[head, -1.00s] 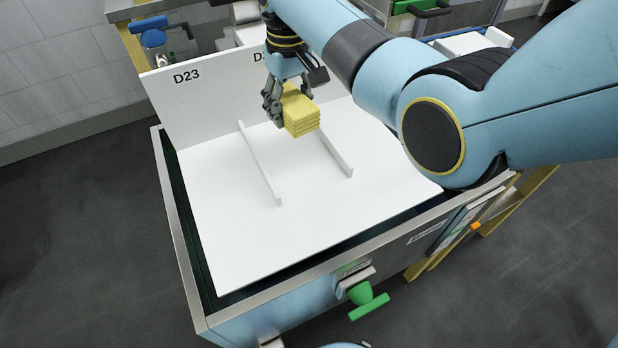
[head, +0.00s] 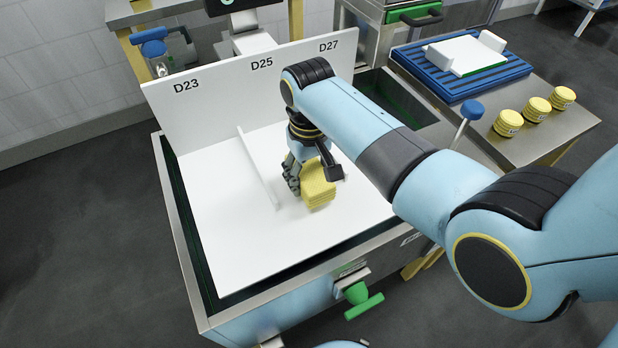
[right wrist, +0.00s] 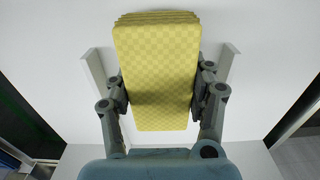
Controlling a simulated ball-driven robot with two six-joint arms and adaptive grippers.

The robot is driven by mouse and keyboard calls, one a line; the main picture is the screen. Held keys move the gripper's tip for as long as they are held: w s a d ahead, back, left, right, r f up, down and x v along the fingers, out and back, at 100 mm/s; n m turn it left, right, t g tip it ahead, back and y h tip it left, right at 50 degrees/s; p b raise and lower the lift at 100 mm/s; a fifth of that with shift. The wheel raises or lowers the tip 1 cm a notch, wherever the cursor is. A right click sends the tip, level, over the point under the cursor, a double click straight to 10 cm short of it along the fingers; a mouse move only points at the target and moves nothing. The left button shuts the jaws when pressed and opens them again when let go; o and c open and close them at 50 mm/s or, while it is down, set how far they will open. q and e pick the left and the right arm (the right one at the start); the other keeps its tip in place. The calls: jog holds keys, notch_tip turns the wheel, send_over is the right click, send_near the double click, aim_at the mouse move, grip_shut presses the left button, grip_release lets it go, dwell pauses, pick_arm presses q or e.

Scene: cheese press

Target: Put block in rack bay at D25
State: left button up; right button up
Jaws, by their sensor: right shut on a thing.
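The yellow block (head: 319,187), with a checkered face and layered edges, is at the middle bay of the white rack (head: 225,215), below the label D25 (head: 262,63). My right gripper (head: 308,172) is shut on it, with a finger on each side in the right wrist view (right wrist: 160,100). There the block (right wrist: 155,75) lies between two low dividers, apart from both. I cannot tell whether it touches the rack floor. The left divider (head: 258,168) shows in the head view; my right arm hides much of the right one. My left gripper is not in view.
Bays D23 and D27 flank the middle one; D23 is empty. At right, a bench (head: 555,125) bears several round yellow-topped pieces and a blue ribbed tray (head: 440,85). A green handle (head: 364,305) juts from the front of the rack's stand.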

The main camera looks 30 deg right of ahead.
aim_at(309, 169)
jog(key=shift+w+f, duration=0.1)
jog(key=shift+f, duration=0.85)
jog(key=shift+f, duration=0.15)
jog(key=o, duration=1.5)
jog(key=shift+c, duration=0.2)
notch_tip(309, 169, up, 12)
jog(key=shift+r+p, duration=0.2)
jog(key=shift+p, duration=0.9)
